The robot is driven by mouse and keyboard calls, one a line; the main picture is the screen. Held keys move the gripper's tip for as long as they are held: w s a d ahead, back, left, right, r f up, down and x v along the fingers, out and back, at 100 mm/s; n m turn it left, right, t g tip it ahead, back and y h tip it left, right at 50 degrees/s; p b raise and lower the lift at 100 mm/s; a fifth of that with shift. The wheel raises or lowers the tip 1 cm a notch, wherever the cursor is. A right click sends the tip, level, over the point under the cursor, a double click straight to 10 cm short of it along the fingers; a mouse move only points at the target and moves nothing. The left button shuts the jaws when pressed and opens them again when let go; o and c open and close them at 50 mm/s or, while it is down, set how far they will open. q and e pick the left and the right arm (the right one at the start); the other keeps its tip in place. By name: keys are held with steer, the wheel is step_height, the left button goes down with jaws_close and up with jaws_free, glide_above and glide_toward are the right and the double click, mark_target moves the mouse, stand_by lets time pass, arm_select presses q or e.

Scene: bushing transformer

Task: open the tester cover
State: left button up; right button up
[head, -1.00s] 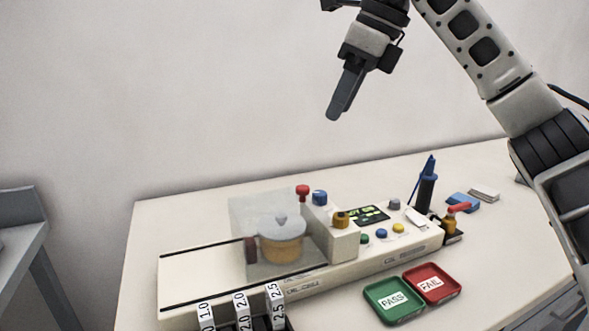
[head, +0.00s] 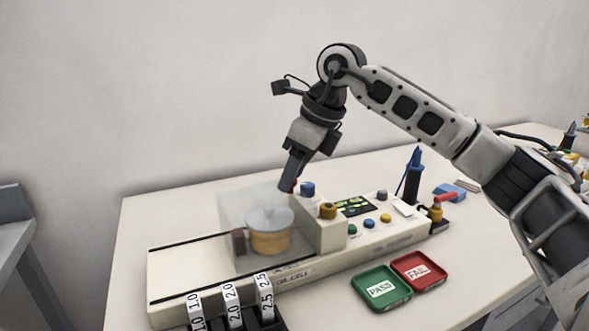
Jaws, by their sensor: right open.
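The tester (head: 200,272) is a long cream unit on the table. Its clear cover (head: 233,205) stands over the left part, around a tan, pot-shaped part (head: 270,241) with a pale top. The cover appears shut. My right gripper (head: 287,188) points down just above the cover's upper right corner, at the red knob, which it mostly hides. It is open, though the fingers overlap from this angle. I cannot tell if it touches the knob or the cover. My left gripper is not in view.
Blue (head: 307,189) and gold (head: 328,210) terminals stand right of the cover. A green PASS tray (head: 381,289) and a red FAIL tray (head: 419,271) lie in front. A blue-black upright tool (head: 413,177) stands at the back right.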

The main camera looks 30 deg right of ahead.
jaws_close()
glide_toward(226, 208)
steer(key=w+a+f, duration=0.1)
steer(key=w+f, duration=0.1)
steer(key=f, duration=0.1)
steer(key=a+f, duration=0.1)
steer(key=shift+w+a+f+p, duration=0.3)
steer(key=shift+w+a+p, duration=0.05)
steer(key=shift+w+a, duration=0.05)
jaws_free()
steer(key=v, duration=1.6)
steer(key=shift+b, duration=0.35)
steer(key=shift+d, duration=0.1)
